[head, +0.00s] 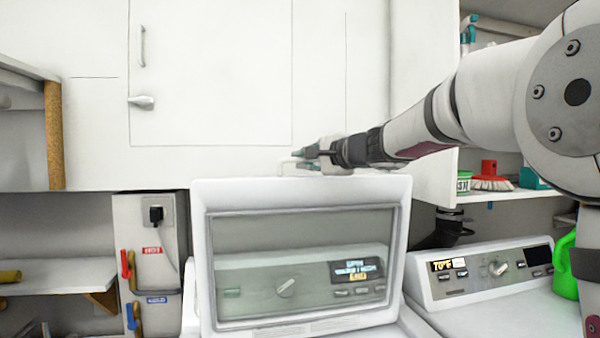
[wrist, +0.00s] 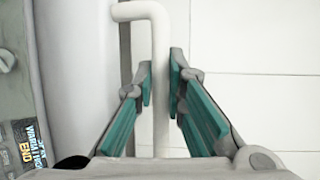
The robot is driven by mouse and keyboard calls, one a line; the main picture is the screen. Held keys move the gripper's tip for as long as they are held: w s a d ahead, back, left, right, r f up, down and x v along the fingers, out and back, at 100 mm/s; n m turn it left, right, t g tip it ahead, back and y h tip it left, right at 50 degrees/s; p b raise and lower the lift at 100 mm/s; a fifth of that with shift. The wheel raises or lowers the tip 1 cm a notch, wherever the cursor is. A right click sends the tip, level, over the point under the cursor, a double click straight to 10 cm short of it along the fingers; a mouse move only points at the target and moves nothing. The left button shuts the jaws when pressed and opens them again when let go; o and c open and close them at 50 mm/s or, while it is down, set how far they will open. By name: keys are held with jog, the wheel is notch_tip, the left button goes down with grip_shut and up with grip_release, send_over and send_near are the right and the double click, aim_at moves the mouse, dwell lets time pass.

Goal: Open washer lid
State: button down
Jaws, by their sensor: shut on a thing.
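The washer lid (head: 202,265) is a white frame with a large glass window. It stands raised, close to upright, in the middle of the head view. A white bar handle (head: 287,167) sits on its top edge. My gripper (head: 306,157) reaches in from the right at that edge. In the wrist view my gripper (wrist: 161,80) has its two teal-padded fingers on either side of the white handle (wrist: 158,25) and is shut on it. The washer's control panel (head: 250,288) shows through the lid's glass. The tub is hidden behind the lid.
A second machine (head: 485,270) with a control panel stands at the right, with a green jug (head: 566,268) on it. White cabinets (head: 215,70) are close behind the lid.

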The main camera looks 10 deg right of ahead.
jog(key=s, duration=0.2)
jog(key=s+b, duration=0.1)
jog(key=s, duration=0.1)
jog(key=shift+d+f, duration=0.1)
jog(key=shift+f, duration=0.1)
jog(key=c, duration=1.6)
grip_release()
jog(key=shift+c, duration=0.2)
jog(key=shift+s, duration=0.1)
jog(key=v, duration=1.2)
jog(key=shift+f, duration=0.15)
